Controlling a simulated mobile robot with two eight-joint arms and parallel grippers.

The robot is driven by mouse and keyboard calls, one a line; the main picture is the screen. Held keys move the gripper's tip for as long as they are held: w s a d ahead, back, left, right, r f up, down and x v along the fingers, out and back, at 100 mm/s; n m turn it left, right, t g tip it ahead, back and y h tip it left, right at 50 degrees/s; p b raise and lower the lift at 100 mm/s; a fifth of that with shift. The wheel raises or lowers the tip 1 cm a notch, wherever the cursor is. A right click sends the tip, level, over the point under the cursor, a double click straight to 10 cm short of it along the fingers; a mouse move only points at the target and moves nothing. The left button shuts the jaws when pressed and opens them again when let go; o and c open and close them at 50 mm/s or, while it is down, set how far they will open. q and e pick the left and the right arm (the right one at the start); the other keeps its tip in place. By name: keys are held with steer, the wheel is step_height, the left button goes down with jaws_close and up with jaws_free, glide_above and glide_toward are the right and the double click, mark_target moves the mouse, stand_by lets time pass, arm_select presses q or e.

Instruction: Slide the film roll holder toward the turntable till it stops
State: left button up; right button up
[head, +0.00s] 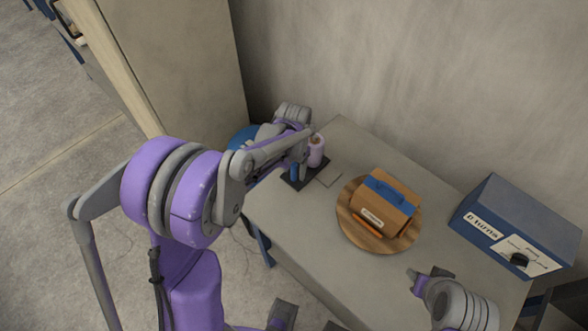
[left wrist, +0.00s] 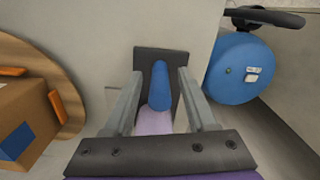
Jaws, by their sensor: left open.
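The film roll holder (head: 293,182) has a dark flat base and stands at the table's far left end. It carries a lilac film roll (head: 316,152) and a blue upright part, partly hidden by my left arm. In the left wrist view, the holder's dark base (left wrist: 146,60) lies ahead, with the blue part (left wrist: 159,88) between my left fingers. My left gripper (head: 299,168) is open, one finger on each side; contact cannot be told. The turntable (head: 349,229) is a round wooden disc right of the holder. My right gripper (head: 429,277) is over the table's front right; its jaws are unclear.
An orange-brown box (head: 383,205) with a blue strip sits on the turntable. A blue control box (head: 515,225) with a black knob stands at the right. A blue rounded object (left wrist: 236,72) is beyond the table's left end. Bare tabletop separates holder and turntable.

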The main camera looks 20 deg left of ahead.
arm_select(q)
jaws_close()
stand_by(0.3)
stand_by(1.2)
